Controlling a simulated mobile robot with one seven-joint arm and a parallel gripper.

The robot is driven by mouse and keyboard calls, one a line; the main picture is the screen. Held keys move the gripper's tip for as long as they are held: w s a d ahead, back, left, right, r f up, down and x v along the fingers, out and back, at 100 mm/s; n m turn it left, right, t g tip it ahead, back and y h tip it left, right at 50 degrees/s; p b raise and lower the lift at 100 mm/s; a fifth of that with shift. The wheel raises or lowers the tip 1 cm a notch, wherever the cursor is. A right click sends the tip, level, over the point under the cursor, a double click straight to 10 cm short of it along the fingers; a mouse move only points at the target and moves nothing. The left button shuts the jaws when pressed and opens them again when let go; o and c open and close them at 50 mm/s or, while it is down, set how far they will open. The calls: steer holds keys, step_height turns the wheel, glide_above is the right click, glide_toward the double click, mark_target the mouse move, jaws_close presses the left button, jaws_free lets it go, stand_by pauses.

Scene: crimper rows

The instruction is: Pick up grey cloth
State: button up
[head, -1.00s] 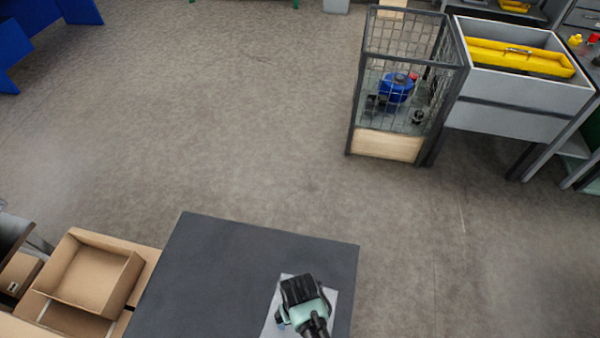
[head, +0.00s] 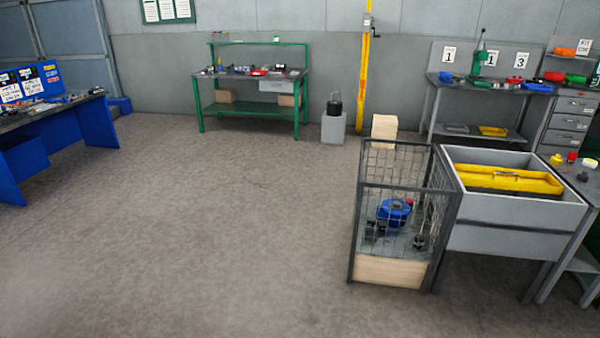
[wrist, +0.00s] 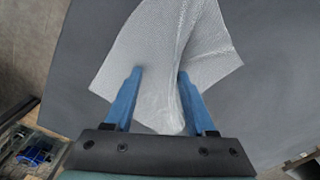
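The grey cloth (wrist: 152,60) shows in the wrist view, pale and finely woven, with a raised fold running down its right part. My gripper (wrist: 157,74) has two blue fingers with a clear gap between them. The cloth spreads beyond both fingertips and part of it shows in the gap, reaching back toward the palm. The fold passes close to the right finger; whether it touches is unclear. In the head view now, neither the cloth nor my gripper shows.
A dark tabletop (wrist: 270,95) lies behind the cloth. In the head view, a wire cage (head: 362,240) with a blue item stands beside a grey bin (head: 515,240) holding a yellow tray (head: 510,178). A green workbench (head: 250,112) stands at the back. The middle floor is clear.

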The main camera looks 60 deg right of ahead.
jaws_close()
stand_by(0.3)
stand_by(0.3)
step_height(320, 180, up, 12)
steer(key=p, duration=1.2)
